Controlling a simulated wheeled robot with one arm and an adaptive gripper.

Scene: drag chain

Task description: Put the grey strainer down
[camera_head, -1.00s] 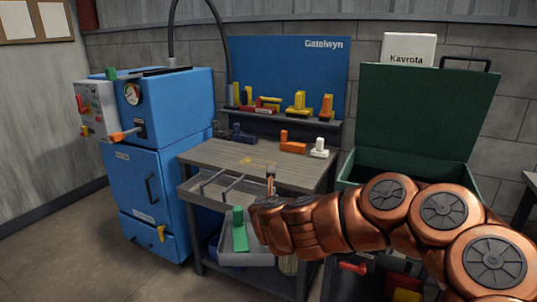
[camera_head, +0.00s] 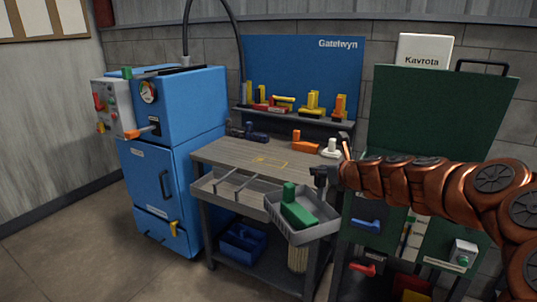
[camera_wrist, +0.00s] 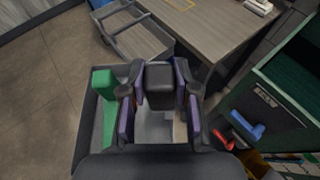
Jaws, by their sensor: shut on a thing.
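The grey strainer (camera_head: 316,235) is an open, box-like grey container with a green block (camera_head: 297,214) in it. It hangs in the air in front of the worktable's right front corner. My gripper (camera_head: 322,178) is shut on its far right side near the rim. In the wrist view my gripper (camera_wrist: 160,115) covers much of the strainer (camera_wrist: 87,125), and the exact contact is hidden. The green block shows at the strainer's left (camera_wrist: 105,100). A yellow square outline (camera_head: 271,161) marks a bare part of the wooden worktable (camera_head: 235,153).
A grey divided tray (camera_head: 232,196) juts from the worktable's front. A blue machine (camera_head: 165,185) stands at left. A green chest (camera_head: 437,120) with its lid up stands at right. Orange and white items (camera_head: 331,148) lie on the tabletop's back right; its middle is clear.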

